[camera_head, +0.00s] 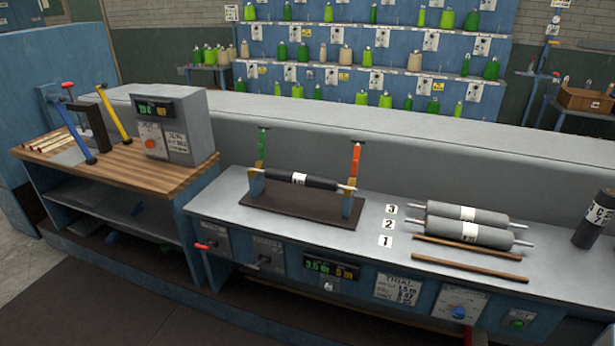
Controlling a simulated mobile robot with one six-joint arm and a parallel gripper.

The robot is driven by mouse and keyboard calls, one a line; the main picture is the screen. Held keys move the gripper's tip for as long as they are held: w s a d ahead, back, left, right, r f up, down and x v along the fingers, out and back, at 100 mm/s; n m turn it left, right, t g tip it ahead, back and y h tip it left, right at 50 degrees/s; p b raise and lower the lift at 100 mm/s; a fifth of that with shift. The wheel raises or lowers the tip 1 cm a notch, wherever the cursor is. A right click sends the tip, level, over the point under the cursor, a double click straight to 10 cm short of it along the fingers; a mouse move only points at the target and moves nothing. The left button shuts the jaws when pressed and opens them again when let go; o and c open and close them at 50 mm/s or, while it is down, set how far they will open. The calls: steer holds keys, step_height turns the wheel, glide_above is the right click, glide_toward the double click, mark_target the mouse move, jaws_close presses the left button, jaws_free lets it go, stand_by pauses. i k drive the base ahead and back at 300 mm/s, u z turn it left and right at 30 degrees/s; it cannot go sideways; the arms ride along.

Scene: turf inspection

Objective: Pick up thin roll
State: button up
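A dark, slender roll (315,182) with a white label lies across a stand (300,207) with a brown base, one green-topped post and one orange-topped post. Two thicker grey rolls with white labels lie side by side at the right of the bench: a rear roll (488,217) and a front roll (448,229). Their thin metal ends stick out. The roll on the stand looks the thinnest of these three. My gripper is not visible in this view.
The rolls are on a grey bench (230,200) with number cards 1, 2 and 3. Two wooden strips (470,268) lie near card 1, with bare space between them. A dark cylinder (593,222) stands at the right edge. A grey box (192,120) sits on the wooden table.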

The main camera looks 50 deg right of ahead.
mark_target(275, 174)
steer(key=u, duration=0.05)
steer(key=i, duration=0.95)
